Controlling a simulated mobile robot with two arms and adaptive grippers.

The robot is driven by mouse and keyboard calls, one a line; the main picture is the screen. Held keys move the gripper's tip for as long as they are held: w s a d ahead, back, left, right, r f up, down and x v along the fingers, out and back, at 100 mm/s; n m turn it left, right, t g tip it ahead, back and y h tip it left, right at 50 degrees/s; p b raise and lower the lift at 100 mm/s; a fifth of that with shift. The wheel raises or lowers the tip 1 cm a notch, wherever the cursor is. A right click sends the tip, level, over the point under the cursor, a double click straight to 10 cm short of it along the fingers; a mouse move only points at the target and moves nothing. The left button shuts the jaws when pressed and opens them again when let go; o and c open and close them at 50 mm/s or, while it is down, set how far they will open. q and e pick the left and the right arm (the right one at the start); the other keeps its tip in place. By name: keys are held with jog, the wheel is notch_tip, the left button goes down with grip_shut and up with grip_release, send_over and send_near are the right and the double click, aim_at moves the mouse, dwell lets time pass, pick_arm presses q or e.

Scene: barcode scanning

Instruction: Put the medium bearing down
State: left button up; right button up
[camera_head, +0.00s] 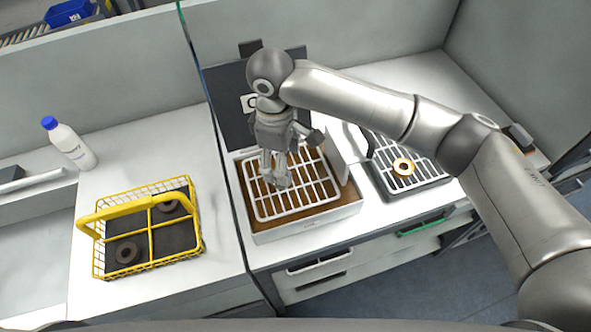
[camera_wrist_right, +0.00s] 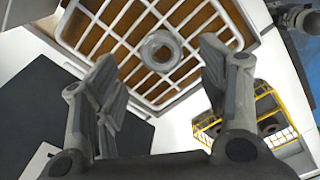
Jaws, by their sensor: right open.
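The medium bearing, a grey metal ring (camera_wrist_right: 146,52), lies on the white grid rack (camera_head: 303,208) in the wrist view. The rack sits in a white box (camera_head: 283,234) with a brown floor. My right gripper (camera_head: 276,180) points down over this rack in the head view. In the wrist view its fingers (camera_wrist_right: 160,85) are spread wide on either side of the bearing, and a gap shows between them and the ring. In the head view the fingers largely hide the bearing. My left gripper does not show clearly in either view.
A gold-coloured ring (camera_head: 396,166) lies on a second rack (camera_head: 431,178) to the right. A yellow basket (camera_head: 150,229) with dark rings stands on the left. A white bottle with a blue cap (camera_head: 72,148) stands behind it. A dark panel (camera_head: 228,108) stands behind the box.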

notch_tip(320, 180, up, 7)
jog(key=b, duration=0.1)
dwell(0.7)
